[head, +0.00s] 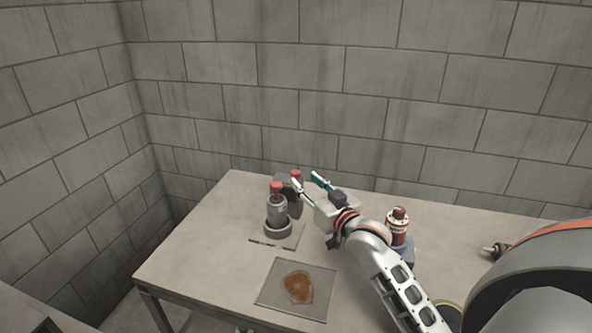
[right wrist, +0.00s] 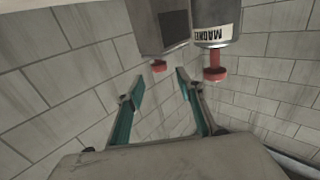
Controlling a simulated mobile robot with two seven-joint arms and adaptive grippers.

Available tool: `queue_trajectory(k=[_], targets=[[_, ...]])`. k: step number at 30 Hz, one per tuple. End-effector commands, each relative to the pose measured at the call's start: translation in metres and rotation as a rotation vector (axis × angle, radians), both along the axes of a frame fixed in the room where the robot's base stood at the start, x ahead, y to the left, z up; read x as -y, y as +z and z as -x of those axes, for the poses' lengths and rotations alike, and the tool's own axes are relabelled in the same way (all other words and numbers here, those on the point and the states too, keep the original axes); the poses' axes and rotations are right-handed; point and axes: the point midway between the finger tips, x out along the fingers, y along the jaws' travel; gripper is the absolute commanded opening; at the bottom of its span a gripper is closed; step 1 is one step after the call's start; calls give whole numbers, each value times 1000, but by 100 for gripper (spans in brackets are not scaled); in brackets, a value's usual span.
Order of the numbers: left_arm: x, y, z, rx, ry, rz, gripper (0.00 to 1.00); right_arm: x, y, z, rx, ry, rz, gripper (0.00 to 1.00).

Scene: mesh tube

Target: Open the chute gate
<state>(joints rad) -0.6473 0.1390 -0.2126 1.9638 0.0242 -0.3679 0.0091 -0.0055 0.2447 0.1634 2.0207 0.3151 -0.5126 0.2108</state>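I cannot make out a chute gate for certain. A grey cylinder (head: 277,212) with a red knob (head: 277,187) stands upright on a plate at the table's back left. A dark grey box with a second red knob (head: 296,175) is just behind it. My right gripper (head: 305,179) has teal-lined fingers spread apart with nothing between them. Its fingers overlap the box in the head view. In the right wrist view the box (right wrist: 160,28) and the labelled cylinder (right wrist: 213,25) appear upside down, beyond the open fingers (right wrist: 160,78). Contact is not visible. My left gripper is out of view.
A red-and-white bottle (head: 397,226) stands on a grey block right of my forearm. A flat tray (head: 263,297) with a brown patch lies at the front. A small metal part (head: 496,250) lies far right. The table (head: 190,255) is bare at left; block walls rise behind.

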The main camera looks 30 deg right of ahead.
Motion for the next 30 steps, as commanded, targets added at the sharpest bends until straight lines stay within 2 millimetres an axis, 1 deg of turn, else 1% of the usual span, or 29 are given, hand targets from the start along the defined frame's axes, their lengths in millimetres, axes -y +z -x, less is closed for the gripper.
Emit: queue_trajectory(k=[1,6,12,17,24,25,26,27,29,30], targets=[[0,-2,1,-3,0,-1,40,1,1,-8,1,0,0,37],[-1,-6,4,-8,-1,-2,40,3,0,-34,1,0,-1,37],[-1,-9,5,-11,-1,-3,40,5,0,-58,0,0,-1,37],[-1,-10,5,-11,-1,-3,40,5,0,-66,0,0,0,37],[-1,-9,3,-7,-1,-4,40,5,0,-67,0,0,0,37],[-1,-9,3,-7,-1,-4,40,5,0,-67,0,0,0,34],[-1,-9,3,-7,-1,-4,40,5,0,-67,0,0,0,26],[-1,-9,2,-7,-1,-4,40,5,0,-67,0,0,0,16],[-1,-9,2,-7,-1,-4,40,5,0,-67,0,0,0,0],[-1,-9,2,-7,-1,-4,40,5,0,-67,0,0,0,0]])
